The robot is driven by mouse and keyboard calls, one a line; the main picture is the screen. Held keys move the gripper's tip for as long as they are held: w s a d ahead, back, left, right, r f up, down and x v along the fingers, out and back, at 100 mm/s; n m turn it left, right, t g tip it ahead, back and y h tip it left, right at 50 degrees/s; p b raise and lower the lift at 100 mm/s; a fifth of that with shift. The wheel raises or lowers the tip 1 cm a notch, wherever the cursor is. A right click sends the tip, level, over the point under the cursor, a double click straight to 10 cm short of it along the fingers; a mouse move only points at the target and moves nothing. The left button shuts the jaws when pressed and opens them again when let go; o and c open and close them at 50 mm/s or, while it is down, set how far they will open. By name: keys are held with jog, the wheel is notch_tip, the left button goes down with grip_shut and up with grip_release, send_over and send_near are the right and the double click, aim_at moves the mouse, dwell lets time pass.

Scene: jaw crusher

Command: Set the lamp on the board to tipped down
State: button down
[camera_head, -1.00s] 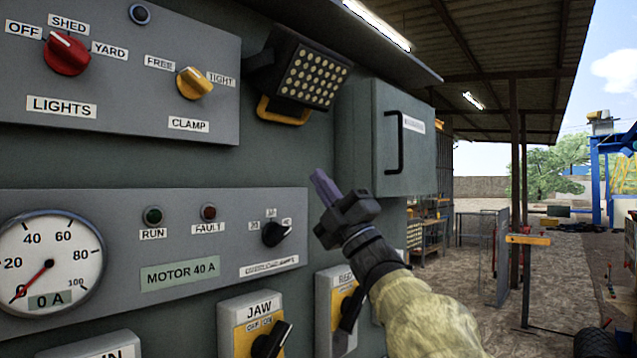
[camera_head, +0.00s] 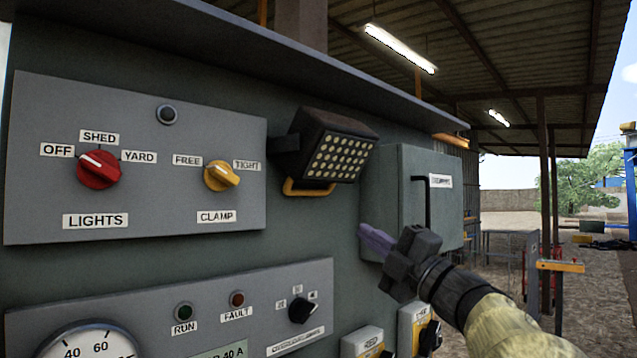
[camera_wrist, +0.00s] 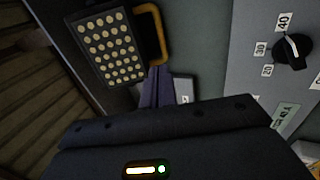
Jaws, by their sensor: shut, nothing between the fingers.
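The lamp (camera_head: 340,158) is a dark floodlight with a grid of round lights, mounted on the grey board (camera_head: 285,236). Its face points out and somewhat downward, and a yellow handle (camera_head: 308,188) hangs under it. In the wrist view, the lamp (camera_wrist: 107,47) is at the upper left with the yellow handle (camera_wrist: 152,30) on its right. My gripper (camera_head: 366,240) is shut and empty, below and right of the lamp, apart from it in the head view. Its purple fingers (camera_wrist: 157,86) appear just below the handle in the wrist view; the depth gap is unclear.
A grey box with a black handle (camera_head: 440,205) stands out close behind my gripper. A roof edge (camera_head: 330,75) overhangs the lamp.

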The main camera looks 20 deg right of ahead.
jog(key=shift+w+a+f, duration=0.1)
jog(key=shift+w, duration=0.05)
jog(key=p, duration=0.7)
send_near(307, 195)
jog(key=x, duration=0.6)
jog(key=shift+r, duration=0.25)
jog(key=shift+w, duration=0.3)
jog(key=shift+a, duration=0.1)
